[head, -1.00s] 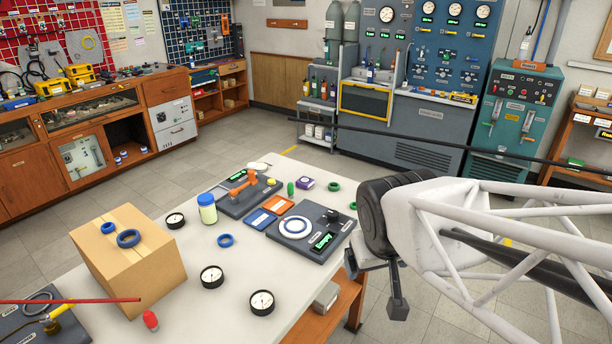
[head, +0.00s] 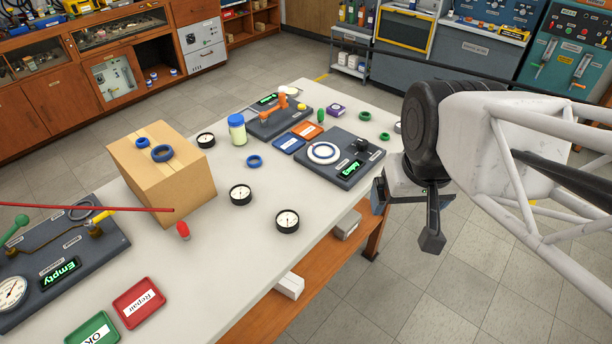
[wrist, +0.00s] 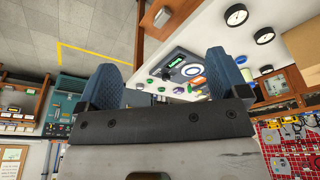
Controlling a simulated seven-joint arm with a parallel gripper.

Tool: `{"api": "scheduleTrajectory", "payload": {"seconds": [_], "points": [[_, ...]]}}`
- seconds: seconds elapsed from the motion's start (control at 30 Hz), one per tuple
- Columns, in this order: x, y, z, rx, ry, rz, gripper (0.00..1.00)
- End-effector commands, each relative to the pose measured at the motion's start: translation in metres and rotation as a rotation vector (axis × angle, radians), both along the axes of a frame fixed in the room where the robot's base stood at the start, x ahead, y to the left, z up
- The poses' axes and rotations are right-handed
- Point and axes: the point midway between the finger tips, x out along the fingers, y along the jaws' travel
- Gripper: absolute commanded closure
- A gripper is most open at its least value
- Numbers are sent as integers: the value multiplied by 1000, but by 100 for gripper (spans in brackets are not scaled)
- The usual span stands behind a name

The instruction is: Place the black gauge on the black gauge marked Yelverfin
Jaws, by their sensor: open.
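Three black round gauges with white dials stand on the white table (head: 215,275). One gauge (head: 206,139) is beside the cardboard box, one (head: 241,194) is near the table's middle, and one (head: 287,220) is closest to the right edge. I cannot read the name Yelverfin on any of them. They also show in the wrist view, at its upper right (wrist: 264,35). My gripper (head: 408,217) is open and empty, beyond the table's right edge and apart from every gauge. Its two blue-grey fingers (wrist: 167,82) stand wide apart in the wrist view.
A cardboard box (head: 185,185) carries blue rings. Red Repair (head: 139,302) and green OK (head: 92,330) trays lie at the front. The table is clear around the two nearer gauges.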

Motion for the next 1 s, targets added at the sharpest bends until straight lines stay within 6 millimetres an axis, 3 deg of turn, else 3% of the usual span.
{"api": "scheduleTrajectory", "payload": {"seconds": [0.17, 0.37, 0.67, 1.0], "points": [[12, 7, -5, -15, 14, 89, 8], [42, 25, -19, -53, 47, 324, 8], [98, 73, -57, -119, 103, 816, 8], [146, 139, -117, -174, 152, 1384, 8]]}}
